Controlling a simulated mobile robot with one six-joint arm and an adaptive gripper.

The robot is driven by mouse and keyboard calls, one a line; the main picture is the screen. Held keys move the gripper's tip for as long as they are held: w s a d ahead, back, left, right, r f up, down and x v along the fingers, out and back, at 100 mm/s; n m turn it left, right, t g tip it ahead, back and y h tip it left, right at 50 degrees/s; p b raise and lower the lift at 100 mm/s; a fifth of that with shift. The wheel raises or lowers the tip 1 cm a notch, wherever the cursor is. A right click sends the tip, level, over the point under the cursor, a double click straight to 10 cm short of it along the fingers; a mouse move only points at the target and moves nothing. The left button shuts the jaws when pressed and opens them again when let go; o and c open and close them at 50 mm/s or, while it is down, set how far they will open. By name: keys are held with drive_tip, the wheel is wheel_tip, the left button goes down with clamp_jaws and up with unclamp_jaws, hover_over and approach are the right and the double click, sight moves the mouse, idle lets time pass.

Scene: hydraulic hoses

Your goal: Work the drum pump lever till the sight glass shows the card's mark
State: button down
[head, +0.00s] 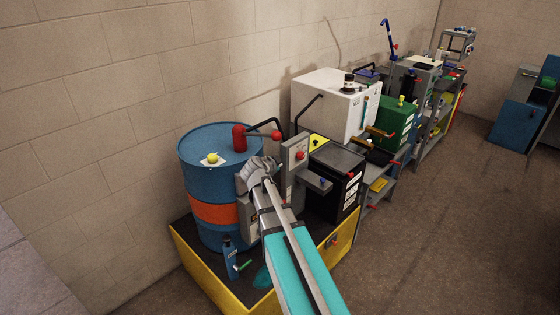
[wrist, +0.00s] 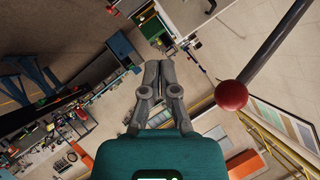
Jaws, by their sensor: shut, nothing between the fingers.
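A blue drum (head: 192,180) with an orange band stands at the left. A red pump (head: 239,138) on its top has a dark lever ending in a red ball knob (head: 276,134). My gripper (head: 260,163) is beside the drum, just below the knob in the head view, shut and empty. In the wrist view its fingers (wrist: 159,68) are together. The red knob (wrist: 231,95) is to their right, apart from them, with the dark lever (wrist: 270,45) running up and right. I cannot make out a sight-glass level or a card's mark.
The drum stands in a yellow-walled tray (head: 215,291) with a small dark blue bottle (head: 230,258). A grey panel with a red button (head: 300,155) is close right of my gripper. A white tank (head: 330,97) and green box (head: 392,125) are behind. Floor at right is clear.

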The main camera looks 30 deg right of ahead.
drive_tip(key=p+v, duration=0.2)
drive_tip(key=v, duration=0.5)
drive_tip(key=shift+s+a+p, duration=0.2)
drive_tip(key=shift+s+p, duration=0.15)
drive_tip(key=shift+p, duration=0.05)
idle(1.2)
drive_tip(key=s+a+f+n+g+y+b, duration=0.2)
drive_tip(key=s+a+f+n+g+y, duration=0.6)
drive_tip(key=s+a+n, duration=0.8)
drive_tip(key=shift+s+f+n+y, duration=0.3)
drive_tip(key=shift+f+n+y, duration=0.55)
drive_tip(key=shift+f, duration=1.05)
idle(0.7)
